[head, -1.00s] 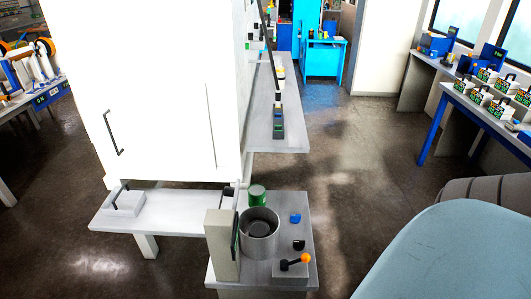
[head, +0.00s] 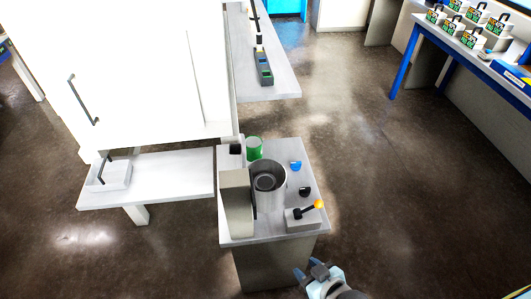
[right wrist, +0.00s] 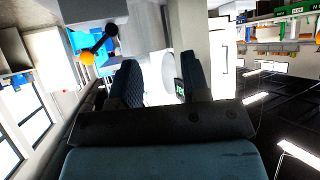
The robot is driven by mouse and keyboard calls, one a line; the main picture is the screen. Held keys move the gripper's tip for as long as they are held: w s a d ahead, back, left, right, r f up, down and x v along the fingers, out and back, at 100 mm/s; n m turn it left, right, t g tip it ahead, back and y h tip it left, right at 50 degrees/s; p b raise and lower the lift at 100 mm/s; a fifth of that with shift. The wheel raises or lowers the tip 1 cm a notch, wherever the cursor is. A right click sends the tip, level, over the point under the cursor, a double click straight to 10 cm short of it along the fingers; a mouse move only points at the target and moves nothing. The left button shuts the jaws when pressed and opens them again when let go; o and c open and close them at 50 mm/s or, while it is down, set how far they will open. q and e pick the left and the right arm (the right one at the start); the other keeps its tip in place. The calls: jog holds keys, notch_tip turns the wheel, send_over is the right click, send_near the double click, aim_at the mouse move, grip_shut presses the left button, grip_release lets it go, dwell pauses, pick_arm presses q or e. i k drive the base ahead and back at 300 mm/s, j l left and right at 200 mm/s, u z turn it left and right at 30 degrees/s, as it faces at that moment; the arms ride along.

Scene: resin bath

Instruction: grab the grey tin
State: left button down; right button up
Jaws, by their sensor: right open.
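A grey, open-topped metal cylinder (head: 280,199) stands on the small grey stand, and it is the only grey tin-like thing I can make out. A darker round grey shape (head: 265,182) shows inside it; I cannot tell whether that is a separate tin. My right gripper (head: 311,268) is open and empty in front of the stand, apart from the cylinder. In the right wrist view its two dark fingers (right wrist: 163,82) stand apart, with a pale rounded surface blurred beyond them. My left gripper is not in view.
A white cabinet (head: 140,70) rises behind left. Floor at right is clear.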

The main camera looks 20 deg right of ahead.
aim_at(263, 181)
jog(key=i+j+z, duration=0.15)
jog(key=j+z, duration=0.25)
jog(key=i+j+z, duration=0.1)
jog(key=j+z, duration=0.3)
jog(key=i+l, duration=0.1)
jog(key=l, duration=0.3)
jog(key=l+u, duration=0.4)
jog(key=l, duration=0.15)
jog(key=k+l+u, duration=0.1)
jog(key=l+u, duration=0.35)
jog(key=k+l+u, duration=0.15)
jog(key=l+u, duration=0.25)
jog(key=l, duration=0.15)
jog(key=i, duration=0.5)
